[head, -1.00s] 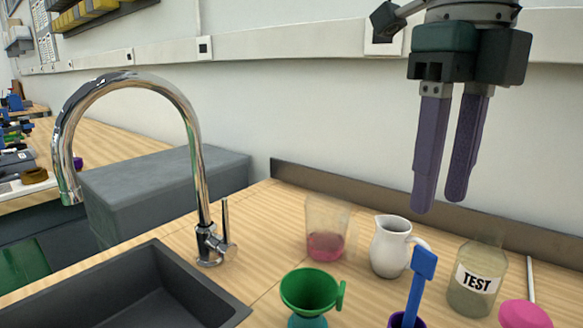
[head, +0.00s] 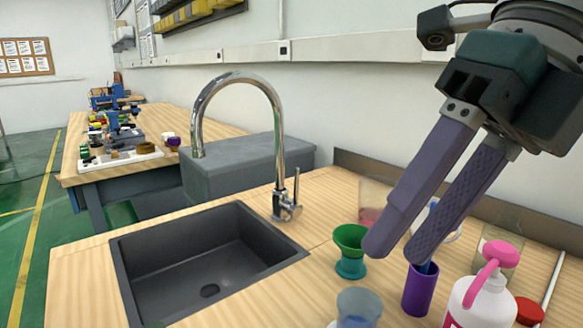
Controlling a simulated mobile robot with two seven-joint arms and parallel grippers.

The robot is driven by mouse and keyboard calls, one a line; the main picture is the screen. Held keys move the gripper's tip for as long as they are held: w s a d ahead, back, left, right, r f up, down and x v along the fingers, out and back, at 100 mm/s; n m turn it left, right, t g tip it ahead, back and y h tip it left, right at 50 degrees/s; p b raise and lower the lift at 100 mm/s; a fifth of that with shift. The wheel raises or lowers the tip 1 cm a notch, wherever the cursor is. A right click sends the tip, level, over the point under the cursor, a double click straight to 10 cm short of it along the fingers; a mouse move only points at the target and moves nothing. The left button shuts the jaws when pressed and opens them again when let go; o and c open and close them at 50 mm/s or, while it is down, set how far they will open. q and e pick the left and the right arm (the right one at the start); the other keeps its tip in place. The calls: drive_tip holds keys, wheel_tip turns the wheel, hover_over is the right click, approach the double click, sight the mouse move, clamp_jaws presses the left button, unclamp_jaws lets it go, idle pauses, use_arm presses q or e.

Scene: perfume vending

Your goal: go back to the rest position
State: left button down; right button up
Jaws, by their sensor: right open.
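My right gripper (head: 392,252) reaches in from the upper right, with its two purple fingers apart and nothing between them. It hangs in front of the counter items and hides part of them. My left gripper is not in view. Behind and beside the fingers stand a green funnel-like cup (head: 350,240), a purple cup (head: 420,290) and a clear beaker with pink liquid (head: 370,214). A white bottle with a pink pump top (head: 480,302) stands at the lower right. The white jug is mostly hidden by the fingers.
A dark sink (head: 205,255) with a tall chrome faucet (head: 278,130) lies left of the items. A clear glass with bluish liquid (head: 358,308) stands at the front. A grey block (head: 245,165) and a second bench (head: 75,165) are behind. Green floor is free at left.

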drive_tip(key=s+a+r+m+y+p, duration=0.1)
drive_tip(key=s+a+r+y+p, duration=0.25)
drive_tip(key=a+r+y, duration=0.9)
drive_tip(key=w+d+r+m+t+y+p, duration=0.1)
drive_tip(key=w+r+m+t+y, duration=0.2)
drive_tip(key=r+m+t, duration=0.6)
drive_tip(key=w+d+f+m+t+h+p, duration=0.15)
drive_tip(key=w+d+m+t+h, duration=0.25)
drive_tip(key=d+m+t+h, duration=0.45)
drive_tip(key=w+d+f+m+t+h+p, duration=0.1)
drive_tip(key=w+d+f+m+t+h, duration=0.3)
drive_tip(key=m+h, duration=0.6)
drive_tip(key=s+d+f+m+g+h+p, duration=0.2)
drive_tip(key=s+d+f+m+g+h, duration=0.15)
drive_tip(key=d+f+m+g, duration=0.55)
drive_tip(key=s+f+g+y+p, duration=0.1)
drive_tip(key=s+f+g, duration=0.5)
drive_tip(key=s, duration=0.5)
drive_tip(key=s+f+g+p, duration=0.1)
drive_tip(key=s+f+g, duration=0.2)
drive_tip(key=s+f, duration=0.55)
wheel_tip(320, 180, up, 39)
drive_tip(key=p, duration=3.7)
drive_tip(key=shift+s+a+m, duration=0.15)
drive_tip(key=shift+s+m, duration=0.2)
drive_tip(key=shift+m, duration=0.1)
